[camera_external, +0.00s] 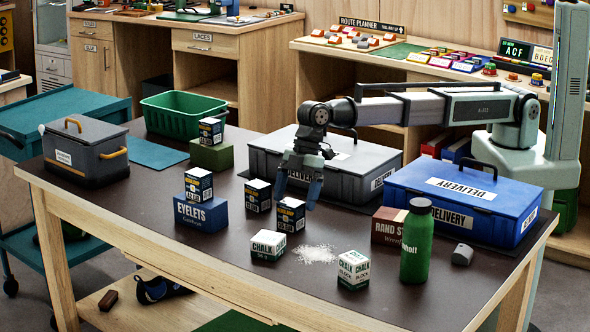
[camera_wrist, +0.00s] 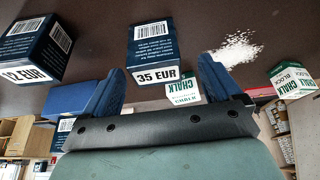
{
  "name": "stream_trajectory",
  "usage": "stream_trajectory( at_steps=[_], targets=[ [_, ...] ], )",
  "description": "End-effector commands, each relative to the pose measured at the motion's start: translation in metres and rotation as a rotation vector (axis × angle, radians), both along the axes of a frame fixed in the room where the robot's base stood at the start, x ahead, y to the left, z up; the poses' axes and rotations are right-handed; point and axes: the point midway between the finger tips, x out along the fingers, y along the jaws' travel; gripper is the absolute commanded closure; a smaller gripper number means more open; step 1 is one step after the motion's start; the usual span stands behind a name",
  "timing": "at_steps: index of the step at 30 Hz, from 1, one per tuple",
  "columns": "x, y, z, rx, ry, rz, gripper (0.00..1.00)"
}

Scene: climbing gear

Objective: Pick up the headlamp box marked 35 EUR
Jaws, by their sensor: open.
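The headlamp box marked 35 EUR (camera_wrist: 153,54) is dark blue with a white price strip. In the wrist view it shows between and beyond my two fingers. In the external view it appears to be the front headlamp box (camera_external: 291,216), standing just below my gripper (camera_external: 298,190). My gripper (camera_wrist: 160,72) is open, with nothing held; its dark blue fingers are spread to either side of the box, and I cannot tell if they touch it. A box marked 12 EUR (camera_wrist: 38,50) stands to the left, likely the neighbouring headlamp box (camera_external: 258,196).
Two chalk blocks (camera_external: 267,246) (camera_external: 353,271) and spilled powder (camera_external: 316,254) lie near. A headlamp box (camera_external: 199,184) sits on the blue eyelets box (camera_external: 201,215). A grey delivery case (camera_external: 340,183) stands behind, a green bottle (camera_external: 416,245) to the right. The front left tabletop is clear.

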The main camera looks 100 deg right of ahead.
Motion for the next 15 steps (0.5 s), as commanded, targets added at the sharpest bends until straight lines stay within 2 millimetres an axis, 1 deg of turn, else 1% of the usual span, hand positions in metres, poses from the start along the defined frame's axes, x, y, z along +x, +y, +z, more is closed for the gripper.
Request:
stream_trajectory(
  at_steps=[7, 10, 12, 15],
  targets=[
    [0.014, 0.007, -0.025, -0.001, 0.002, 0.000, 0.08],
    [0.016, 0.010, -0.037, -0.002, 0.003, 0.000, 0.08],
    [0.017, 0.011, -0.042, -0.001, 0.002, 0.000, 0.08],
    [0.018, 0.012, -0.044, 0.000, 0.000, 0.000, 0.08]
  ],
)
